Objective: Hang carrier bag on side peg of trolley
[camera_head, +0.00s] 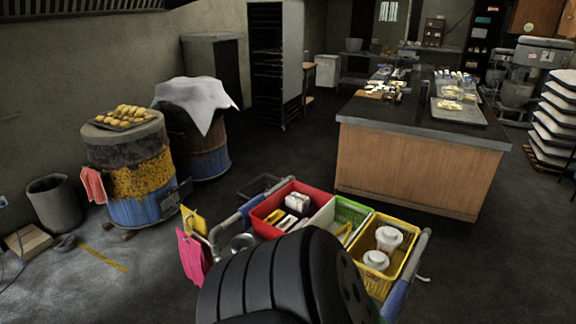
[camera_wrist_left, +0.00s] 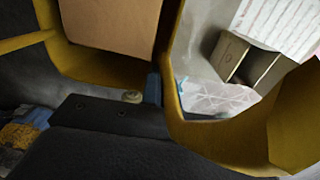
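A trolley (camera_head: 214,236) with crates on top stands in front of me in the head view. A bright pink bag-like piece (camera_head: 190,258) hangs at its left side, with a small yellow piece (camera_head: 194,219) beside it. I cannot tell which is the carrier bag, or whether either is on the peg. In the left wrist view, yellow curved sheet with loop-like openings (camera_wrist_left: 215,140), perhaps a bag's, surrounds the dark front of my left gripper (camera_wrist_left: 150,98). Its fingertips are unclear, and so is any grip. My black arm part covers the trolley's near side. My right gripper is out of view.
A red crate (camera_head: 263,209), a green crate (camera_head: 351,211) and a yellow crate (camera_head: 408,243) sit on the trolley. A painted barrel (camera_head: 140,181) and a grey bin (camera_head: 55,203) stand left. A wooden counter (camera_head: 410,170) stands behind. Floor between barrel and trolley is mostly clear.

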